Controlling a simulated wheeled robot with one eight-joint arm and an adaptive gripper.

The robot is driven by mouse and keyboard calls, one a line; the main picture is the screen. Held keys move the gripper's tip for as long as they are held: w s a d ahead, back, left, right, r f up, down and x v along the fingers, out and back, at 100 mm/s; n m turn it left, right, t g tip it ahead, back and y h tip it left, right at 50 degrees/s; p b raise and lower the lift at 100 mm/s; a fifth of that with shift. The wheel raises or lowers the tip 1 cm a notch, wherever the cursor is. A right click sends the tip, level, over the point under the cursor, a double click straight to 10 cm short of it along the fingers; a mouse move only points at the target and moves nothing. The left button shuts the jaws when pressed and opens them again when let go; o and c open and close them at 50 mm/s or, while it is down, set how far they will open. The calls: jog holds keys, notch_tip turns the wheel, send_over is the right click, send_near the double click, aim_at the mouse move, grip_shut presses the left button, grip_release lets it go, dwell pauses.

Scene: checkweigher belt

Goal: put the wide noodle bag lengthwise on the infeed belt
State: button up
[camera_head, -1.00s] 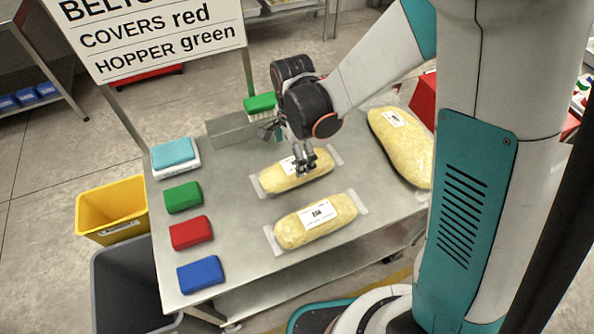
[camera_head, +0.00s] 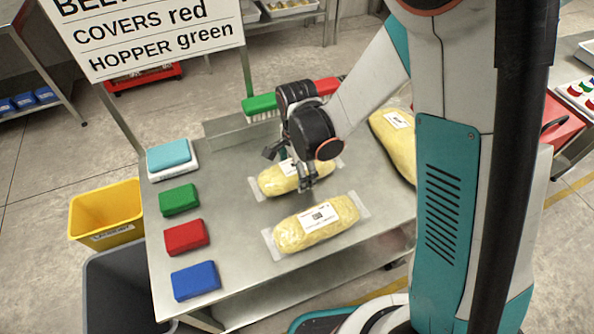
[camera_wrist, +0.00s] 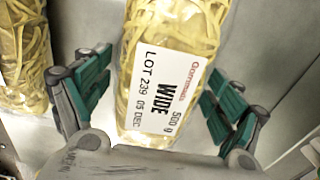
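The wide noodle bag (camera_wrist: 178,40), a clear pack of yellow noodles with a white "WIDE 500 g" label, lies between the fingers of my gripper (camera_wrist: 155,95) in the wrist view. The fingers are spread, one on each side; I cannot tell whether they touch it. In the head view my gripper (camera_head: 306,183) is low over the right part of the rear middle bag (camera_head: 272,181) and partly hides it. That bag lies flat on the steel table (camera_head: 235,225). I cannot make out an infeed belt in either view.
A second noodle bag (camera_head: 290,236) lies in front, close by. A larger one (camera_head: 393,140) lies to the right, partly behind my arm. Blue (camera_head: 195,281), red (camera_head: 186,236) and green (camera_head: 179,200) blocks line the left side.

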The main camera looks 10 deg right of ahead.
jog(key=c, duration=0.9)
jog(key=shift+r, duration=0.1)
